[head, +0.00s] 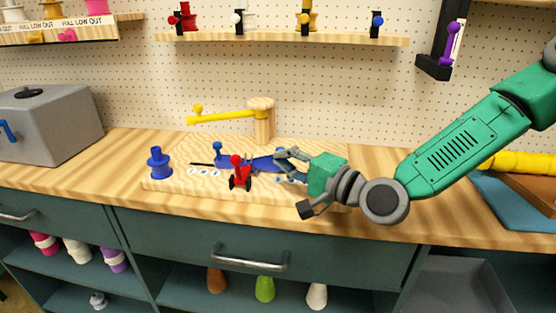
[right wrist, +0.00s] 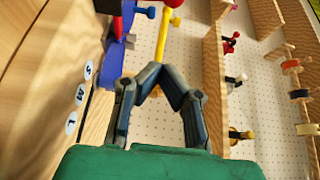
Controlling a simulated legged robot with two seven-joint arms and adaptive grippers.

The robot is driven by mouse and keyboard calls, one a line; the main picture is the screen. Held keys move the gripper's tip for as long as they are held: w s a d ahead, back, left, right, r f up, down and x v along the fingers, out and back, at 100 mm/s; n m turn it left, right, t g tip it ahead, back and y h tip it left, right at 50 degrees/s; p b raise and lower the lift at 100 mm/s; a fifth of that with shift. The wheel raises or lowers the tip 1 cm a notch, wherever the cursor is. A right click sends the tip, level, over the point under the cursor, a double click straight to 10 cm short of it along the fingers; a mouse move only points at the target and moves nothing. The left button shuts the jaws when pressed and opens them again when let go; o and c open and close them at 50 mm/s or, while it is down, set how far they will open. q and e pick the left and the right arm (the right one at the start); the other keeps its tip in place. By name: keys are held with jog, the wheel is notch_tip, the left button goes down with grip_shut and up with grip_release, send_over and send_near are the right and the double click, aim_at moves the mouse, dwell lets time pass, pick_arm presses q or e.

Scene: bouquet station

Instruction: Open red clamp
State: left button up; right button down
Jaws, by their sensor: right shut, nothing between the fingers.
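A red clamp (head: 238,174) with a round red knob and dark round ends stands on the wooden board (head: 165,181) at its front middle. Whether its jaws are apart is too small to tell. A blue bar-like piece (head: 262,163) lies behind it. My right gripper (head: 280,161) is just right of the red clamp, apart from it, over the blue piece's right part. In the right wrist view the gripper's fingertips (right wrist: 157,84) meet with nothing between them. Red parts (right wrist: 117,27) show at that view's top left, probably of the clamp. My left gripper is out of view.
A yellow arm (head: 225,116) on a wooden post (head: 262,118) reaches over the board's back. A blue spool (head: 160,163) stands at the board's left. White label discs (head: 203,171) lie near the clamp. A shelf (head: 280,39) above holds several small clamps. The counter's left front is clear.

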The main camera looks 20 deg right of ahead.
jog(key=x, duration=0.7)
jog(key=shift+w+a, duration=0.1)
jog(key=shift+w, duration=0.15)
jog(key=shift+s+a, duration=1.35)
jog(key=shift+a, duration=0.1)
jog(key=shift+s+a+n+b, duration=0.1)
jog(key=shift+s+n+b, duration=0.1)
jog(key=shift+n+b, duration=0.3)
